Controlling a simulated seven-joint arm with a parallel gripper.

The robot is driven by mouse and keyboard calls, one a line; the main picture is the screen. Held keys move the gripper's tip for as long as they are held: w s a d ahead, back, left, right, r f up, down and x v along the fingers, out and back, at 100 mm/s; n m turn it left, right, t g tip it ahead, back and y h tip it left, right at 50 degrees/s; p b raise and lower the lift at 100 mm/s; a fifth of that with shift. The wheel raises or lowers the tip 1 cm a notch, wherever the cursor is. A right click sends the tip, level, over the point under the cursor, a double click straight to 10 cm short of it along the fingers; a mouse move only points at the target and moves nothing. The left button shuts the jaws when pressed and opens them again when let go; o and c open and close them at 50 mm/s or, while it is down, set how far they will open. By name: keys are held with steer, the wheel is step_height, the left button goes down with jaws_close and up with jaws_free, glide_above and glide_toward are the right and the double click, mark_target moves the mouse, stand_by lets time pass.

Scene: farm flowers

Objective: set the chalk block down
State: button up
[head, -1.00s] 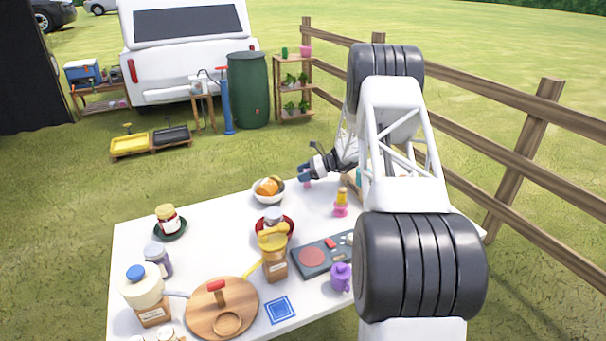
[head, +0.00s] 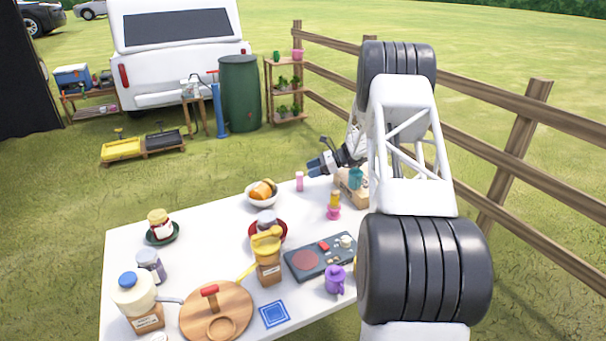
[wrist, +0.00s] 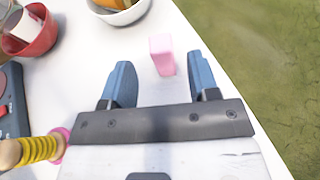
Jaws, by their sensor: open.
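The pink chalk block (head: 299,181) stands upright on the white table (head: 190,207) near its far edge, to the right of the bowl of orange food. In the wrist view the block (wrist: 162,55) is just beyond my gripper's fingertips, between their lines and nearer the right one. My gripper (head: 315,168) is open and empty, above and to the right of the block in the head view. Its blue fingers (wrist: 160,80) are spread apart in the wrist view, with nothing between them.
A white bowl (head: 253,201) stands left of the block. A pink-based yellow figure (head: 334,206) stands nearer, and a box with a teal cup (head: 355,179) sits to the right. A red bowl (wrist: 42,42) is at the wrist view's left. The table edge lies close beyond the block.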

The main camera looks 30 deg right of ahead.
steer(key=shift+v, duration=2.35)
steer(key=shift+a, duration=0.1)
steer(key=s+a+r+n+g+h, duration=0.25)
steer(key=s+a+r+n, duration=0.25)
steer(key=s+a+r, duration=0.7)
steer(key=s+a+r+n+g+h, duration=0.25)
steer(key=s+a+r+n, duration=0.25)
steer(key=s+a+r, duration=0.7)
steer(key=s+a+r+n+h, duration=0.1)
steer(key=s+a+n+h, duration=0.15)
steer(key=s+a, duration=0.4)
steer(key=s+a+r+n+h, duration=0.15)
steer(key=s+a+n, duration=0.25)
steer(key=s, duration=0.5)
steer(key=s+a+f+n+t+h, duration=0.1)
steer(key=s+n, duration=0.1)
steer(key=s, duration=0.6)
steer(key=s+a+f+n+t+h, duration=0.1)
steer(key=s+n+h, duration=0.1)
steer(key=s, duration=0.7)
steer(key=shift+s+a+f+n+h, duration=0.15)
steer(key=shift+a+f+n+h, duration=0.15)
steer(key=shift+n, duration=0.55)
